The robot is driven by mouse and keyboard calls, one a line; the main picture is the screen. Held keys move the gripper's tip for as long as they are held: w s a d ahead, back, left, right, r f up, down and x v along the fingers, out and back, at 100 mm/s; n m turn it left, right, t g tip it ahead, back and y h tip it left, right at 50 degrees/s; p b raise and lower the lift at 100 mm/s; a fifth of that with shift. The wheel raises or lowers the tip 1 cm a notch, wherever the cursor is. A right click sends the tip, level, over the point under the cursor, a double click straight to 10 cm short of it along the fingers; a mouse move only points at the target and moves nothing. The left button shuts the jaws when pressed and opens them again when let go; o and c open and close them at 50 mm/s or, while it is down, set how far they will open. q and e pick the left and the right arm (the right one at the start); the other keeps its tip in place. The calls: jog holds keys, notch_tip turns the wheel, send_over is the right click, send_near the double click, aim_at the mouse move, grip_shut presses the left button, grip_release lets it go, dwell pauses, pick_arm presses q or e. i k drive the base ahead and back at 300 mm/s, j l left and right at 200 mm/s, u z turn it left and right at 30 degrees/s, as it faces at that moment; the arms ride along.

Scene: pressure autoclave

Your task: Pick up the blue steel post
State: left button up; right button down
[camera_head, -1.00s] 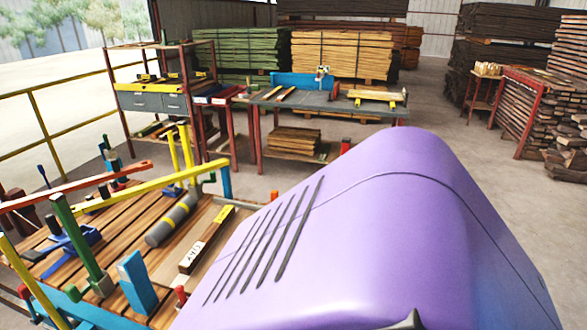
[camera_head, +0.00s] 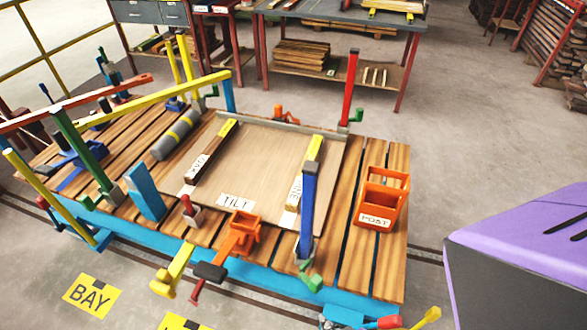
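A blue post (camera_head: 308,212) stands upright at the front right corner of the wooden panel marked TILT (camera_head: 262,165). Its foot is among green and grey fittings on the slatted platform (camera_head: 345,265), and its top reaches in front of the right beam. A shorter, thicker blue block (camera_head: 145,193) leans at the left front of the platform. Another blue upright (camera_head: 228,94) stands behind, at the end of a yellow bar. An orange open holder labelled POST (camera_head: 381,200) stands on the platform, right of the blue post. Neither gripper shows in the view.
A large purple body (camera_head: 530,250) fills the lower right, very close to the camera. Orange (camera_head: 240,236) and yellow (camera_head: 172,270) fittings stick out at the front edge. A red post (camera_head: 350,85) stands behind.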

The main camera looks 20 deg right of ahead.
aim_at(310, 169)
jog(key=z, duration=0.9)
